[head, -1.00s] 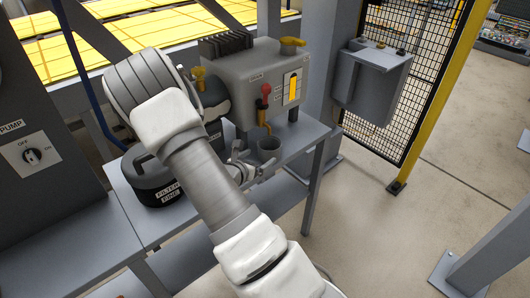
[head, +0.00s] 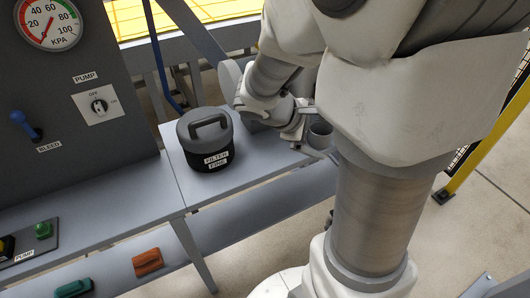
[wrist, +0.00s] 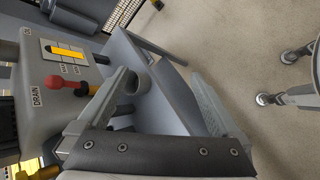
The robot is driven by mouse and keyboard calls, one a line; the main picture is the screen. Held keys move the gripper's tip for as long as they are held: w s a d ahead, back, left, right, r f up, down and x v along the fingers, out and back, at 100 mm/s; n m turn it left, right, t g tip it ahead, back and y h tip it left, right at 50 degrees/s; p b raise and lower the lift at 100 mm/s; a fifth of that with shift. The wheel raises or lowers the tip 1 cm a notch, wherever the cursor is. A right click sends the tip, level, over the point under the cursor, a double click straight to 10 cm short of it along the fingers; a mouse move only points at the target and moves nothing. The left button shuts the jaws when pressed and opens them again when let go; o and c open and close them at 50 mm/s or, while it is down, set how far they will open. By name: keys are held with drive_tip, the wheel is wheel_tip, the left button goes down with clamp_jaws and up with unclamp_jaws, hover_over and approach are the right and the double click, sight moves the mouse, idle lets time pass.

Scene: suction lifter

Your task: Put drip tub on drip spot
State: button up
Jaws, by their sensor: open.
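The drip tub (head: 319,136) is a small grey open-topped cup at the right end of the grey shelf, partly hidden by my arm. My gripper (head: 303,124) is beside it on its left. In the wrist view my gripper (wrist: 162,82) has its two fingers wide apart. The drip tub (wrist: 138,82) shows just inside the left fingertip, and I cannot tell whether they touch. The right finger is well clear of it. I cannot make out a marked drip spot.
A black filter canister (head: 205,140) with a grey handled lid stands on the shelf (head: 185,189), left of my gripper. A pump panel (head: 75,95) rises at the left. Open floor lies beyond the shelf edge.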

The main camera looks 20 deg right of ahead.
drive_tip(key=s+a+r+m+t+y, duration=0.2)
drive_tip(key=s+a+r+m+y, duration=0.2)
drive_tip(key=a, duration=0.5)
drive_tip(key=s+a+r+m+t+y, duration=0.2)
drive_tip(key=s+a+r+m+y, duration=0.2)
drive_tip(key=a, duration=0.4)
wheel_tip(320, 180, up, 2)
drive_tip(key=shift+s+a+t+y, duration=0.35)
drive_tip(key=shift+s+y, duration=0.25)
drive_tip(key=shift+s, duration=0.25)
